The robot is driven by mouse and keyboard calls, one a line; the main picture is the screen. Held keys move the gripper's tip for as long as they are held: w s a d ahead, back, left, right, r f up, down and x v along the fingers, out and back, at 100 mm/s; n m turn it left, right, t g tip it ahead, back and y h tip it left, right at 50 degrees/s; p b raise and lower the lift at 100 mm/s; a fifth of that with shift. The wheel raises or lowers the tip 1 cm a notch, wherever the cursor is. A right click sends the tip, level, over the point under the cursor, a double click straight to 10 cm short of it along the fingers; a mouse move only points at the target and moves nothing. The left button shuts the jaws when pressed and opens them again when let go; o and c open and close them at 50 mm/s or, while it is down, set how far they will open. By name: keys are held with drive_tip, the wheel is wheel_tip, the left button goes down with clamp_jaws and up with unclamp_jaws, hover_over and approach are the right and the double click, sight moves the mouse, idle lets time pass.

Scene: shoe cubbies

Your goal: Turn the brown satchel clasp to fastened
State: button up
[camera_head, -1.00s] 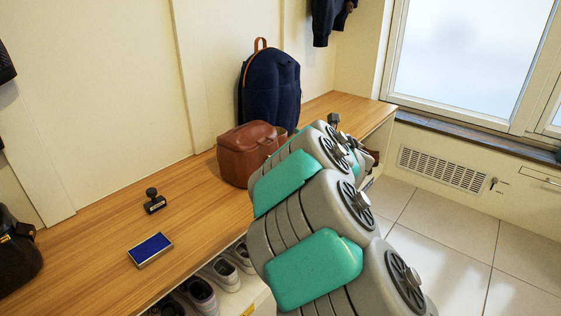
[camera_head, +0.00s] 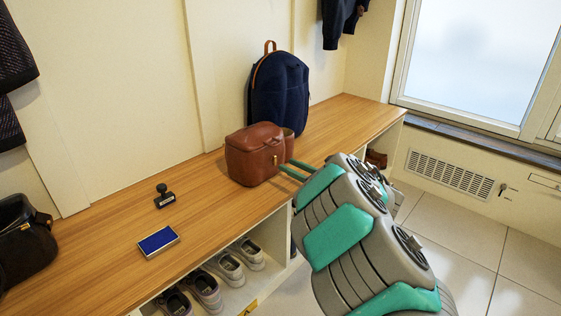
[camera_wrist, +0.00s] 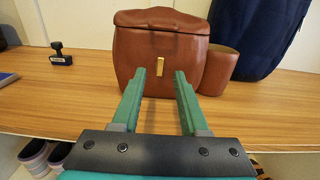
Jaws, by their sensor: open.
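The brown satchel (camera_head: 252,158) stands upright on the wooden bench. In the wrist view the satchel (camera_wrist: 135,55) faces me, with its flap down and a small brass clasp (camera_wrist: 159,67) upright on its front. The clasp (camera_head: 276,159) also shows in the head view as a small bright spot. My gripper (camera_wrist: 159,74) is open and empty, its two green fingers either side of the clasp in the picture. In the head view the fingertips (camera_head: 284,166) are close to the satchel's front. I cannot tell whether they touch it.
A brown cylindrical piece (camera_wrist: 218,70) stands at the satchel's right. A navy backpack (camera_head: 279,95) is behind it. A stamp (camera_head: 164,197) and a blue ink pad (camera_head: 158,242) lie on the bench (camera_head: 209,225) to the left. Shoes (camera_head: 228,268) sit in cubbies below.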

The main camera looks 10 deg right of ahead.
sight(275, 159)
drive_tip(key=x, duration=0.4)
drive_tip(key=shift+a+r, duration=0.1)
drive_tip(key=shift+w+a, duration=0.1)
drive_tip(key=shift+w, duration=0.25)
clamp_jaws()
